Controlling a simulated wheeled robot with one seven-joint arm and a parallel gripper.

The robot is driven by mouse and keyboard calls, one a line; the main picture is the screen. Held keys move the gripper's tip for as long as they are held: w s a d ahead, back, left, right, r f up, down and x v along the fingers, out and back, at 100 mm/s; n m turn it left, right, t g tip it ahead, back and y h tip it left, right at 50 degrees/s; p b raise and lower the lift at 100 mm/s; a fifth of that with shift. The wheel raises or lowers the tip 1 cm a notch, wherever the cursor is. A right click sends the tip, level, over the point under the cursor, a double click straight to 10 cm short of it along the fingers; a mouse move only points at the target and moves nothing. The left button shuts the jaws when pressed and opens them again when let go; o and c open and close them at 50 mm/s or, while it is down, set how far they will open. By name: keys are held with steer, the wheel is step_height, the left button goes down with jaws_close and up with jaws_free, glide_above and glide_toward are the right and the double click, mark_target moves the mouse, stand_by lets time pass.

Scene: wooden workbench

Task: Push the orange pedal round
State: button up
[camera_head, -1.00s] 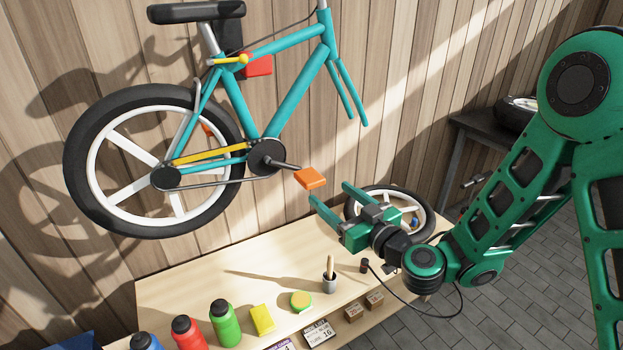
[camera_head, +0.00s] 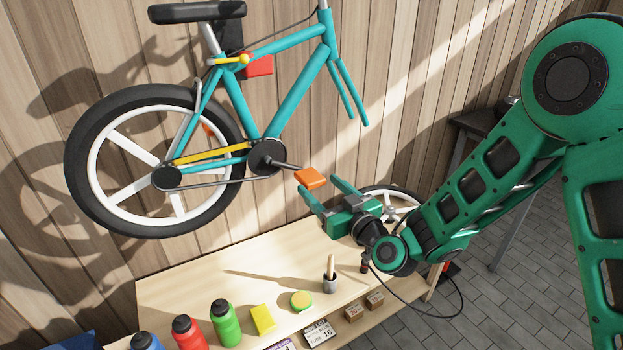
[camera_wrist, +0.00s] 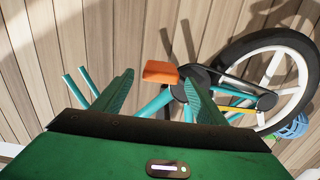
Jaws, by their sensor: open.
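The orange pedal (camera_head: 310,178) sits at the end of a dark crank on the teal bicycle (camera_head: 294,92), which hangs against the wall. The crank points right and slightly down from the black chainring (camera_head: 267,157). My gripper (camera_head: 318,184) is open, with its green fingers around or just beside the pedal; in the head view one fingertip is left of it and one right.
A wooden bench (camera_head: 215,270) below holds bottles, a yellow sponge (camera_head: 263,319), a tape measure (camera_head: 301,301) and a brush cup (camera_head: 330,283). A loose wheel (camera_head: 398,200) stands behind my gripper. The rear wheel (camera_head: 130,160) is left of the crank.

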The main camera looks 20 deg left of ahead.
mark_target(303, 170)
steer(key=shift+x, duration=2.85)
steer(key=c, duration=1.5)
steer(key=shift+a+r, duration=0.1)
steer(key=shift+r, duration=0.05)
